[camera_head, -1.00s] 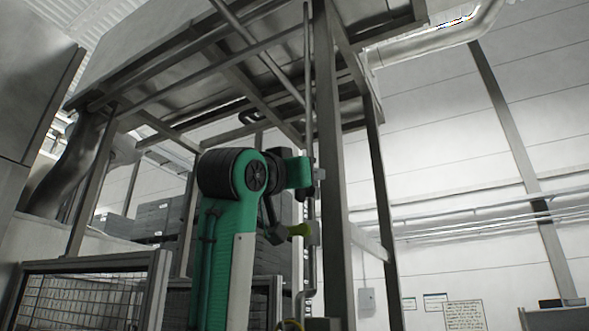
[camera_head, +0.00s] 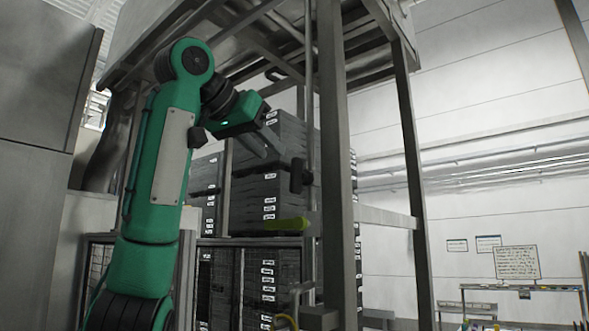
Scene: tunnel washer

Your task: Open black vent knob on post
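A black knob (camera_head: 297,176) sits on the left side of a thin vertical pipe, just left of a grey steel post (camera_head: 336,170). A yellow-green lever handle (camera_head: 287,224) sticks out to the left lower on the same pipe. My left gripper (camera_head: 268,153) hangs from the green arm up and left of the black knob, pointing down and right towards it. It looks apart from the knob; its grey fingers overlap, so their opening is unclear. My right gripper is not in view.
Stacked dark crates (camera_head: 270,190) stand behind the pipe. A mesh-panelled frame (camera_head: 187,270) is low at the left. A grey cabinet (camera_head: 40,130) fills the left edge. A notice (camera_head: 516,262) and low table are at the right.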

